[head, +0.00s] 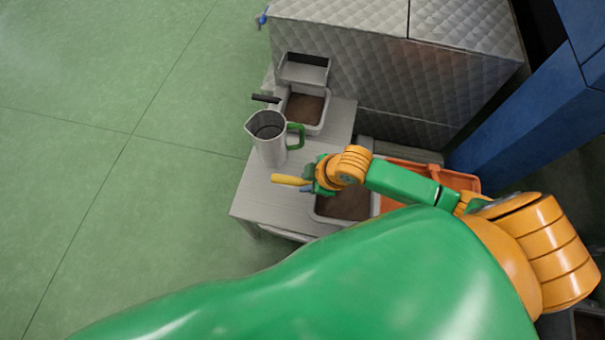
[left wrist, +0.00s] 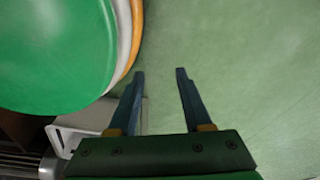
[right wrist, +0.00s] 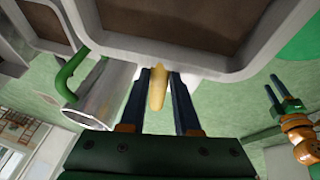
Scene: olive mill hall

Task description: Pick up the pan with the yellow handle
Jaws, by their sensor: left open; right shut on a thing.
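The pan with the yellow handle shows in the head view, with a pale rim (head: 314,211) and a brown inside. Its yellow handle (head: 290,180) points left. My right gripper (head: 308,187) is shut on this handle; in the right wrist view the handle (right wrist: 157,88) stands between the two blue fingers. My arm hides part of the pan. I cannot tell whether the pan rests on the table or is just above it. My left gripper (left wrist: 160,72) is open and empty over the green floor, away from the pan.
On the grey table (head: 252,200) stand a metal jug (head: 268,150) with a green handle, close behind the yellow handle, and another pan (head: 325,122) with a dark handle. An orange crate (head: 457,180) lies right. A quilted grey block (head: 340,65) stands behind. Floor at left is clear.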

